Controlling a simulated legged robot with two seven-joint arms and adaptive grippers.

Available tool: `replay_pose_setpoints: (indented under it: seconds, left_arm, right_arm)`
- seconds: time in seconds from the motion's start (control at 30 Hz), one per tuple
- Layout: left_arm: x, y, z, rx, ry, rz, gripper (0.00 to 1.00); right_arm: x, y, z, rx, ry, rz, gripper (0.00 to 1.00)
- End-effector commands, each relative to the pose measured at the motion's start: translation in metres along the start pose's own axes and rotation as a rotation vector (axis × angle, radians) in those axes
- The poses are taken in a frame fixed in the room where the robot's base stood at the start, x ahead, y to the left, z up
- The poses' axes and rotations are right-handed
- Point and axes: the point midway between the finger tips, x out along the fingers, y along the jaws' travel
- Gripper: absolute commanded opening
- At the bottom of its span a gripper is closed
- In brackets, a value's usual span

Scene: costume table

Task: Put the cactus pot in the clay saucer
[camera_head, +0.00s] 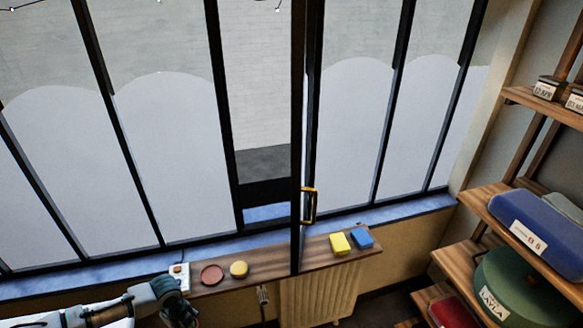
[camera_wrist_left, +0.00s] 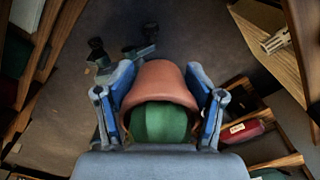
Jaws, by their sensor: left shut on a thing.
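In the left wrist view, my left gripper (camera_wrist_left: 160,88) is shut on the cactus pot (camera_wrist_left: 160,78), a terracotta pot with a round green cactus (camera_wrist_left: 158,123) on the side near the camera. One blue finger presses on each side of the pot. In the head view, my left gripper (camera_head: 178,312) is at the bottom left, below the front edge of the shelf, and the pot cannot be made out there. The clay saucer (camera_head: 212,275), a flat reddish-brown disc, lies on the wooden shelf, up and right of my gripper. Nothing is seen on it. My right gripper is not in view.
On the wooden window shelf (camera_head: 278,262), a round yellow thing (camera_head: 239,269) sits just right of the saucer and a small white item (camera_head: 181,272) to its left. Yellow (camera_head: 340,243) and blue (camera_head: 362,237) blocks lie farther right. A window post (camera_head: 297,190) rises between. Stacked shelves (camera_head: 470,258) stand right.

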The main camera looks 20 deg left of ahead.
Motion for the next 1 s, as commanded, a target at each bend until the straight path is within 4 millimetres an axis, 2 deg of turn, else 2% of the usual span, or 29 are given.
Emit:
replay_pose_setpoints:
  seconds: [0.13,0.37,0.53,0.8,1.0]
  left_arm:
    - [-0.001,-0.015,-0.011,-0.116,0.007,-0.005,0.24]
    - [-0.004,-0.046,-0.034,-0.372,0.017,-0.005,0.24]
    - [-0.013,-0.083,-0.062,-0.673,0.03,-0.001,0.24]
    - [-0.047,-0.147,-0.124,-1.285,0.027,0.008,0.24]
    - [-0.075,-0.176,-0.163,-1.638,0.009,0.002,0.24]
  right_arm:
    - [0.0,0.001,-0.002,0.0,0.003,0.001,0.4]
    - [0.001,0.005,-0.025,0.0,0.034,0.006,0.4]
    - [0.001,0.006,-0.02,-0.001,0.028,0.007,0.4]
    - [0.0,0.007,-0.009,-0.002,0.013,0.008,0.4]
    - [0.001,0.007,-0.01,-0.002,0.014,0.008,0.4]
